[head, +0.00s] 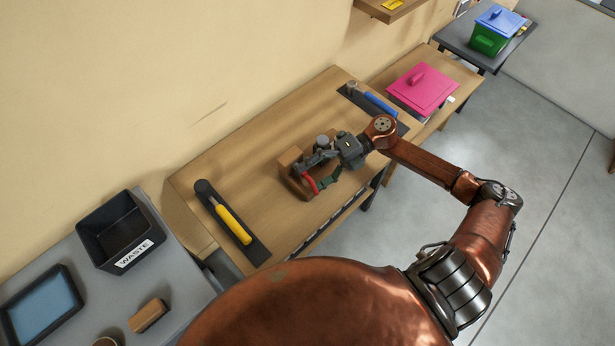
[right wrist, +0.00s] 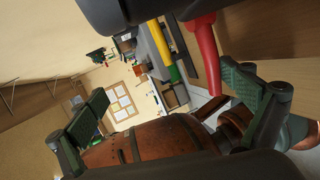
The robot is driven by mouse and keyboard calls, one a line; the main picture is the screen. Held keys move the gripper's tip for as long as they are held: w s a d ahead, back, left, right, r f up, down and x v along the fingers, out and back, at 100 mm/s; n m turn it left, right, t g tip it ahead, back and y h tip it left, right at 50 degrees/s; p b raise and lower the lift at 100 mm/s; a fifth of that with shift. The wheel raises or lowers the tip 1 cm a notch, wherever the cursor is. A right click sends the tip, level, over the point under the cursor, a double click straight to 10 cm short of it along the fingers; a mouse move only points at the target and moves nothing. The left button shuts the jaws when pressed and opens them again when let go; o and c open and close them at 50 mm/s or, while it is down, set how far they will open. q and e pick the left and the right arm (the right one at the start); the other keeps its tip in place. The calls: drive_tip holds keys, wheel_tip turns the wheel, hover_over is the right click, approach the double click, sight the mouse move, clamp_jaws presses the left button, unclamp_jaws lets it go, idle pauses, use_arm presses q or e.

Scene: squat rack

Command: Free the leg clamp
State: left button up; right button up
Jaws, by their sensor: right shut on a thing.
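The leg clamp sits by a brown wooden block (head: 292,176) on the wooden bench (head: 250,142). Its red lever (head: 309,182) shows at the front of the block and large in the right wrist view (right wrist: 206,55). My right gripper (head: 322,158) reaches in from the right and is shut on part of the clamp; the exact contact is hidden. Its two green-padded fingers stand apart in the right wrist view (right wrist: 170,102). My left gripper is not in view.
A yellow-handled tool (head: 233,224) lies on a dark mat to the left, a blue-handled tool (head: 380,104) on another at the far right. A black waste bin (head: 120,232) stands on the grey table. A pink-lidded box (head: 423,89) is beyond. Bare bench lies behind the block.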

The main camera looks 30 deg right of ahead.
drive_tip(key=shift+w+d+r+b, duration=0.15)
drive_tip(key=shift+d+r, duration=0.05)
drive_tip(key=shift+r, duration=0.2)
drive_tip(key=shift+w+d+r+b, duration=0.1)
drive_tip(key=shift+d+r+b, duration=0.1)
drive_tip(key=shift+r, duration=0.15)
drive_tip(key=shift+c, duration=0.8)
drive_tip(key=shift+w+d+r, duration=0.1)
drive_tip(key=shift+w+d, duration=0.05)
drive_tip(key=shift+d, duration=0.25)
drive_tip(key=shift+w+d+r, duration=0.1)
drive_tip(key=shift+d, duration=0.3)
drive_tip(key=shift+c, duration=0.3)
drive_tip(key=shift+d+b, duration=0.4)
drive_tip(key=shift+d, duration=0.05)
drive_tip(key=c, duration=1.3)
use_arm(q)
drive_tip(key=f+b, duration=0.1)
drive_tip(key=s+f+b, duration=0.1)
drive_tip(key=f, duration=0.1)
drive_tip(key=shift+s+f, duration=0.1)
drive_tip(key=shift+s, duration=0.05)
use_arm(e)
drive_tip(key=d, duration=0.1)
drive_tip(key=w+d, duration=0.1)
drive_tip(key=d, duration=0.1)
drive_tip(key=w+d, duration=0.1)
drive_tip(key=shift+d+r, duration=0.2)
drive_tip(key=shift+c, duration=0.2)
drive_tip(key=shift+c, duration=0.2)
